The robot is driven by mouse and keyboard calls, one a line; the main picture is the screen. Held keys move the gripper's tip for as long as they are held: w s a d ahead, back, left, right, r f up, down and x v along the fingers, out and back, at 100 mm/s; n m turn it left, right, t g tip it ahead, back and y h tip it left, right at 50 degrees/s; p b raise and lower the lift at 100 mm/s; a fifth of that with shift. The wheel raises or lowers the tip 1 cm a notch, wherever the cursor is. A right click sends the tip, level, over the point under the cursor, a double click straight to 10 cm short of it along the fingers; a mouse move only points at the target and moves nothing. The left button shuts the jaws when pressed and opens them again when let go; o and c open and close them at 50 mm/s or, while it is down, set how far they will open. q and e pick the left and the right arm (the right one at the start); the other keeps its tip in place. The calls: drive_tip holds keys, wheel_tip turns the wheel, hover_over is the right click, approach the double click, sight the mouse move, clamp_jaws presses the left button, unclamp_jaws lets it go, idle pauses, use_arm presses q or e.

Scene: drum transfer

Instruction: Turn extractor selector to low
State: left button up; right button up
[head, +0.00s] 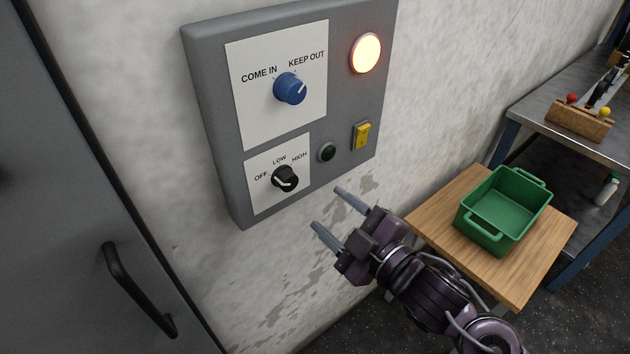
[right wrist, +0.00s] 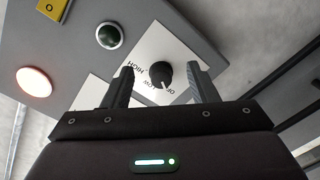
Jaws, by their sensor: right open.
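The extractor selector is a black knob (head: 287,177) on a white plate (head: 263,201) marked OFF, LOW and HIGH, low on the grey wall panel (head: 216,128). Its white pointer mark is toward OFF. My right gripper (head: 327,208) is open and empty, below and to the right of the knob in the head view, apart from it. In the right wrist view the knob (right wrist: 160,73) shows between the two open fingers of the gripper (right wrist: 160,80), farther off than the fingertips. My left gripper is not in view.
The panel also bears a blue knob (head: 290,88) pointing toward KEEP OUT, a lit lamp (head: 365,53), a dark green button (head: 327,152) and a yellow switch (head: 362,136). A green crate (head: 481,236) stands on a wooden table (head: 438,212) at right. A grey door (head: 90,180) is left.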

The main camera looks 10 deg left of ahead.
sight(291, 184)
wheel_tip(291, 184, up, 3)
drive_tip(key=s+n+y, duration=0.1)
drive_tip(key=s, duration=0.2)
drive_tip(key=p+x, duration=0.2)
drive_tip(key=x, duration=0.5)
drive_tip(key=shift+w+a+r, duration=0.1)
drive_tip(key=shift+a, duration=0.25)
drive_tip(key=shift+w+a, duration=0.25)
drive_tip(key=shift+a, duration=0.1)
drive_tip(key=shift+c, duration=0.4)
drive_tip(key=c, duration=0.9)
